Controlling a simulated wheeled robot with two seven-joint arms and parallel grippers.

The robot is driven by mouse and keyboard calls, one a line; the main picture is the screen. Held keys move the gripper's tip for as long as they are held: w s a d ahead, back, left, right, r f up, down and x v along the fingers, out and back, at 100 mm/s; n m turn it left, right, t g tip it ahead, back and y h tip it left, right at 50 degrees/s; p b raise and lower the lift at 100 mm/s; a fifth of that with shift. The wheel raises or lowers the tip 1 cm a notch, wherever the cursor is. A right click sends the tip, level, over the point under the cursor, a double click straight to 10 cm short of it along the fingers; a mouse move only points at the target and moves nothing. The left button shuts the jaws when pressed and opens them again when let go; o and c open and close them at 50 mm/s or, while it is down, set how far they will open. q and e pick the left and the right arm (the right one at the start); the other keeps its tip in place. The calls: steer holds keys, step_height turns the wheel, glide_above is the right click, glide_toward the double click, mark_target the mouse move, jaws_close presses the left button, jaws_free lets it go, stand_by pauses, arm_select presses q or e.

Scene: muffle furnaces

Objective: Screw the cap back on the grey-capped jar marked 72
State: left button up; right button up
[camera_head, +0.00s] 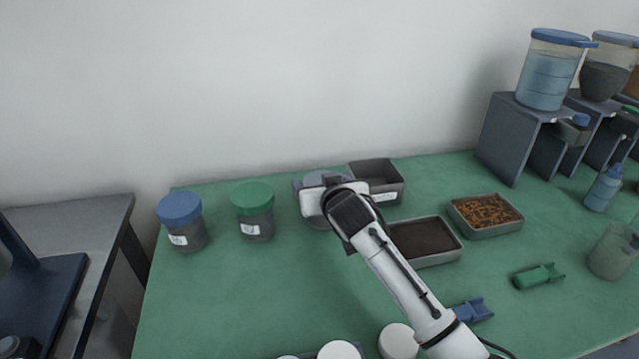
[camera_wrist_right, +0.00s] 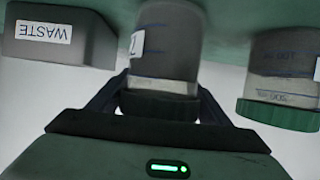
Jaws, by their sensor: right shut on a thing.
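The grey-capped jar (camera_wrist_right: 167,48) stands upright on the green bench and appears upside down in the right wrist view. Its dark grey cap (camera_wrist_right: 160,104) sits at the jar's mouth; whether the thread is engaged cannot be told. Part of a label shows at the jar's side, and its number is not fully readable. My right gripper (camera_wrist_right: 162,100) is shut on the cap, one finger on each side. In the head view my right gripper (camera_head: 322,193) covers most of the jar. My left gripper is not in view.
A green-capped jar (camera_head: 253,211) and a blue-capped jar (camera_head: 181,222) stand left of my gripper. A grey bin (camera_head: 398,183) marked WASTE (camera_wrist_right: 85,45) is close on the right. Trays of dark powder (camera_head: 424,242) and brown pellets (camera_head: 487,214) lie further right. The bench's front left is clear.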

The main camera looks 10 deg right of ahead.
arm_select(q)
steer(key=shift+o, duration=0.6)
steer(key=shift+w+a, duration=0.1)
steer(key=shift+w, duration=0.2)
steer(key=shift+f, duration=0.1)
arm_select(e)
steer(key=shift+f, duration=0.2)
steer(key=o, duration=1.8)
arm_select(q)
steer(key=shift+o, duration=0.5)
arm_select(e)
steer(key=shift+o, duration=1.4)
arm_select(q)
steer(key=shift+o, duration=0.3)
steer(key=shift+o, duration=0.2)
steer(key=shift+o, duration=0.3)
arm_select(e)
steer(key=shift+r, duration=0.1)
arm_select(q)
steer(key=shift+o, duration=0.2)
arm_select(e)
steer(key=shift+s+r, duration=0.1)
steer(key=shift+s, duration=0.05)
arm_select(q)
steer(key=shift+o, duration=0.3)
steer(key=shift+p, duration=0.6)
arm_select(e)
steer(key=v, duration=1.1)
steer(key=shift+s+r, duration=0.2)
steer(key=shift+s, duration=0.05)
